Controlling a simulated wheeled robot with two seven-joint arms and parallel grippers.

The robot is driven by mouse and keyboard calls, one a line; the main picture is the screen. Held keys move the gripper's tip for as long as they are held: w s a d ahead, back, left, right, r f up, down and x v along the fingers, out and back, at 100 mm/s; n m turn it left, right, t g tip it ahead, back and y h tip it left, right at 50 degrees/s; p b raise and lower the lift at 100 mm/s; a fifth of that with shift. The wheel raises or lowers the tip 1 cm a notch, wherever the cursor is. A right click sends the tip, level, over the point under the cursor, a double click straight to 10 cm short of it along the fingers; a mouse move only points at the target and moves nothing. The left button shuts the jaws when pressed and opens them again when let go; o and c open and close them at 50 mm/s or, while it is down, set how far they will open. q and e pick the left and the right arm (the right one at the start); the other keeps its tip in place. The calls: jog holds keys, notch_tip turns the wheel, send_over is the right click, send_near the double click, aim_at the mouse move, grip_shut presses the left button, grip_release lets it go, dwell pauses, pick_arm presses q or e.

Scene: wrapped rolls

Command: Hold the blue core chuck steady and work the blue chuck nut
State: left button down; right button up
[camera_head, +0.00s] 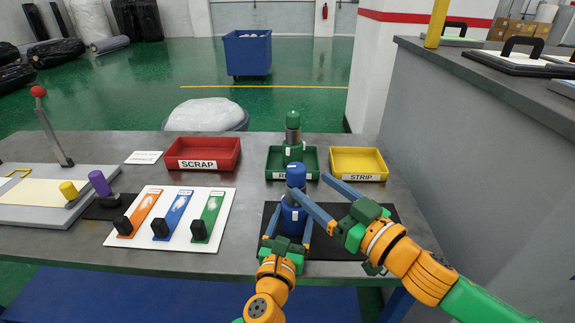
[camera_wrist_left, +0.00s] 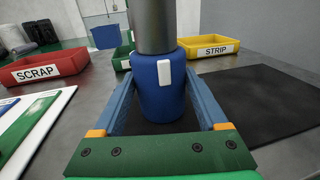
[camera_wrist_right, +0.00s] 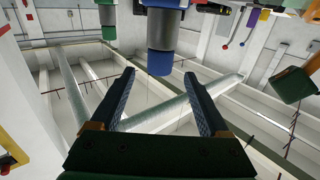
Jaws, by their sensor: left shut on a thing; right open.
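The blue core chuck (camera_head: 293,218) stands upright on a dark mat. In the left wrist view its blue body (camera_wrist_left: 157,98), with a white label, sits between my left fingers under a grey shaft. My left gripper (camera_head: 288,237) is shut on this body. The blue chuck nut (camera_head: 296,172) sits on top of the grey shaft. My right gripper (camera_head: 307,185) is open beside the nut. In the right wrist view, which looks upside down, the nut (camera_wrist_right: 162,60) shows just beyond the open fingertips, in line with the gap; contact is not visible.
A green-topped chuck (camera_head: 293,122) stands behind, by a green tray (camera_head: 274,167). A yellow STRIP tray (camera_head: 358,161) and a red SCRAP tray (camera_head: 203,148) flank it. A white board (camera_head: 188,240) with coloured strips lies left. A grey wall and counter (camera_head: 480,140) close off the right.

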aim_at(287, 167)
jog(key=x, duration=0.9)
jog(key=shift+w+a, duration=0.2)
jog(key=shift+w, duration=0.1)
jog(key=shift+f, duration=0.1)
grip_shut()
jog(key=shift+s+n+g+y, duration=0.1)
jog(key=shift+n+g+y, duration=0.2)
jog(key=shift+s+a+n+g+y, duration=0.1)
jog(key=shift+n+g+y, duration=0.35)
jog(key=shift+g+y, duration=0.05)
jog(key=shift+s+a+n+g+y, duration=0.1)
jog(key=shift+n+g+y, duration=0.35)
jog(key=shift+g+y, duration=0.05)
jog(key=n+g+y, duration=0.1)
jog(key=g, duration=0.1)
jog(key=n+g+y, duration=0.1)
jog(key=g, duration=0.1)
jog(key=n+g+y, duration=0.1)
jog(key=n, duration=0.1)
jog(key=shift+s+a+g, duration=0.25)
jog(key=shift+s+g, duration=0.05)
jog(key=shift+g, duration=0.1)
jog(key=shift+s+n+g, duration=0.1)
jog(key=shift+n+g, duration=0.3)
jog(key=shift+g, duration=0.1)
